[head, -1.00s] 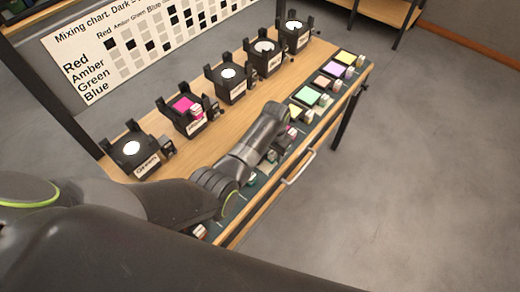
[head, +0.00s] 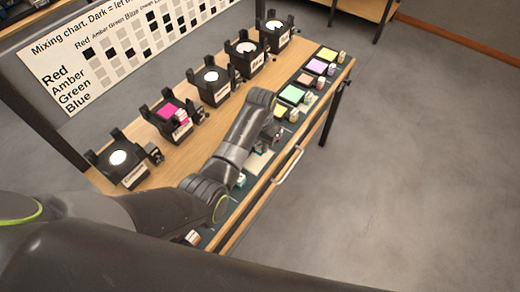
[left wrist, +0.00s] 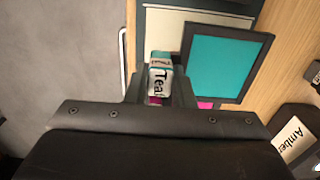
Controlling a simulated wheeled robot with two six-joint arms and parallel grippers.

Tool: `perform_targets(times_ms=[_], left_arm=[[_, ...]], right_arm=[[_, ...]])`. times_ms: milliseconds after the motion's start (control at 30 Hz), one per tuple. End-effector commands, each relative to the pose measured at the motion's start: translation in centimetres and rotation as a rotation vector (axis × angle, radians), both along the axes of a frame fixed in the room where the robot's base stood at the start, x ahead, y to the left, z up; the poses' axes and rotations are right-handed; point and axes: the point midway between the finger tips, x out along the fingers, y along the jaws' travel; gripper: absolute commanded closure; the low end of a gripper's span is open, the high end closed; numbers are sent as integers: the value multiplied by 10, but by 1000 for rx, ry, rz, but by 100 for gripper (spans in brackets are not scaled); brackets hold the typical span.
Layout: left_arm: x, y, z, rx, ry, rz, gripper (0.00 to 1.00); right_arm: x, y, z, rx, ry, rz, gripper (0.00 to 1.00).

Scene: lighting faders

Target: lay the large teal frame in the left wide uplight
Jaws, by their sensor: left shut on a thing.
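The large teal frame (left wrist: 222,62) is a dark square rim around a teal sheet, in the left wrist view. Its light tab, marked "Teal" (left wrist: 160,65), sits between the fingers of my left gripper (left wrist: 158,88), which is shut on it. In the head view my left forearm hides the gripper and frame. Several black uplights with round lights stand in a row on the wooden bench; the leftmost (head: 118,158) has a bare white light and a front label too small to read. Which one is the left wide uplight I cannot tell. My right gripper is not in view.
Another uplight (head: 172,115) has a magenta sheet on it. Several coloured frames, including a green one (head: 292,94) and a yellow one (head: 327,54), line the bench's front strip. A rail handle (head: 288,165) juts from the front edge. A mixing chart (head: 100,55) stands behind.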

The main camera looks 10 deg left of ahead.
Motion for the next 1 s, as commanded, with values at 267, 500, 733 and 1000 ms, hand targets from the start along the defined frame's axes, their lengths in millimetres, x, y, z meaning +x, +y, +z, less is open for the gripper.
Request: perform_targets(times_ms=[267,500,733,1000], left_arm=[[1,0,42,1,-1,0,100],[0,0,67,0,1,0,100],[0,0,84,1,2,0,100],[0,0,106,1,1,1,100]], right_arm=[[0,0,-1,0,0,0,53],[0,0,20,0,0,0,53],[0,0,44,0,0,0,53],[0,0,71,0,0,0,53]])
